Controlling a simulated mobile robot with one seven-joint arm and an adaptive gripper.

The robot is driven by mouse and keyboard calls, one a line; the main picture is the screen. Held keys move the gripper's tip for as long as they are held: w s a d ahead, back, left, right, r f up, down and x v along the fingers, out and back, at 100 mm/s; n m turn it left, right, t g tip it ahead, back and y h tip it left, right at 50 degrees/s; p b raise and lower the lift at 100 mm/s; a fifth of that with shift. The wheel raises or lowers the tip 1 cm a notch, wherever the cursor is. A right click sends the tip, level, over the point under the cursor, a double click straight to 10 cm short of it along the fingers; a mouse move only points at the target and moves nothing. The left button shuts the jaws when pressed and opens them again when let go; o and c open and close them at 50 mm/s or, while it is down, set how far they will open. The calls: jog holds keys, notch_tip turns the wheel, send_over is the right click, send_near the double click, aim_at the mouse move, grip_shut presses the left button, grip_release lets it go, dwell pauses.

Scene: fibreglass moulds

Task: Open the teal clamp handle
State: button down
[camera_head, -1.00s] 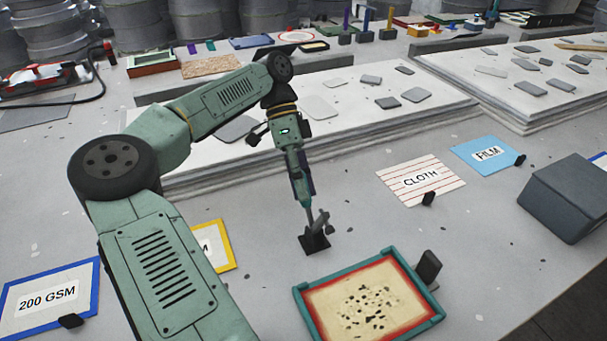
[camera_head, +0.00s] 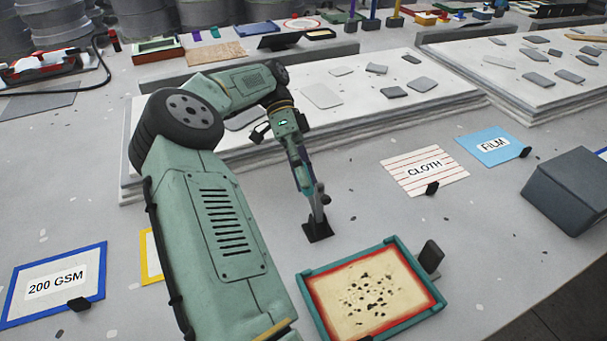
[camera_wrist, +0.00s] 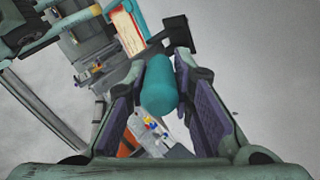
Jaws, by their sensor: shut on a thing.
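The teal clamp handle (camera_wrist: 160,86) stands between the two purple-padded fingers in the wrist view, with its rounded end toward the camera. My gripper (camera_wrist: 158,72) is shut on it. In the head view my gripper (camera_head: 307,183) reaches down over the clamp, and its fingers hide most of the handle. The clamp's dark base (camera_head: 318,232) sits on the grey table, with a grey metal arm (camera_head: 319,203) rising from it beside the fingers. I cannot tell the handle's exact angle.
A teal-framed tray (camera_head: 311,303) with a red inner edge lies in front of the clamp, with a dark block (camera_head: 431,255) beside it. CLOTH (camera_head: 424,171) and FILM (camera_head: 496,146) cards lie to the right. Stacked white sheets (camera_head: 395,120) lie behind.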

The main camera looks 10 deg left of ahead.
jog(key=c, duration=1.4)
grip_release()
